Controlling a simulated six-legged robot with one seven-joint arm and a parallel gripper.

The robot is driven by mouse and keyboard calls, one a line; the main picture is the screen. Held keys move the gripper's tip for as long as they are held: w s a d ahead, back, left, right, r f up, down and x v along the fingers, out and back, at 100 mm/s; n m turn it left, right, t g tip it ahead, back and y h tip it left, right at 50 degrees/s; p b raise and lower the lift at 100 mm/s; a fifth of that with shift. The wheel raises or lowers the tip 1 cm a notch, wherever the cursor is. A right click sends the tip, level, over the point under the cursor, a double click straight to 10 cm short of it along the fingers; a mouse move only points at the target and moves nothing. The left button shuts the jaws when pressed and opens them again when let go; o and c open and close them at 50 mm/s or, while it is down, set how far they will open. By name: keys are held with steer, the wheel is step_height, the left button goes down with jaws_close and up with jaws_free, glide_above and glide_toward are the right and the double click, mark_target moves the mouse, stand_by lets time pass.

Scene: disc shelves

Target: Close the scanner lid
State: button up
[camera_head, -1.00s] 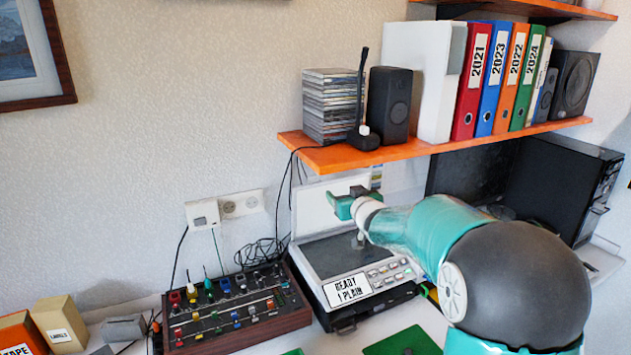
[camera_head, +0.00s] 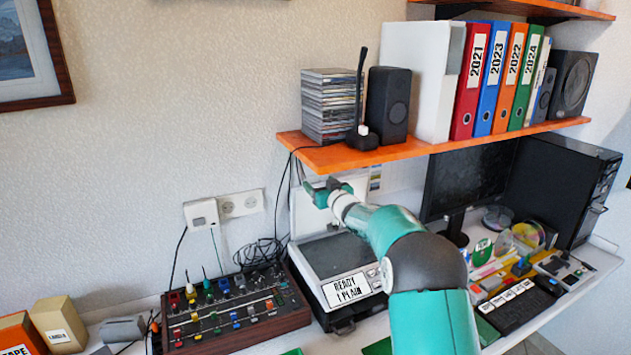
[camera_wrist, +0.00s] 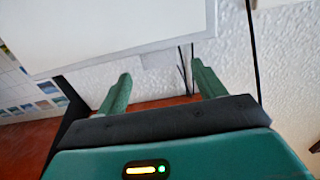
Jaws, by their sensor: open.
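The scanner (camera_head: 318,262) stands on the desk, with a dark glass top and a front display reading "READY 1 PLAIN". Its white lid (camera_head: 304,218) stands raised at the back, partly hidden by my arm. My gripper (camera_head: 316,188) is at the lid's upper part, open, with nothing seen between its fingers. In the wrist view, a large pale panel (camera_wrist: 120,32), which looks like the lid, lies just beyond the fingertips of my gripper (camera_wrist: 161,82). I cannot tell whether they touch.
An orange shelf (camera_head: 430,149) with discs, speakers and binders hangs above the scanner. A mixer board (camera_head: 235,310) stands close on its left. A monitor (camera_head: 470,178) and desk items are on the right. Cables (camera_head: 262,252) hang behind.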

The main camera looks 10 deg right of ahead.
mark_target(313, 178)
steer(key=shift+x, duration=2)
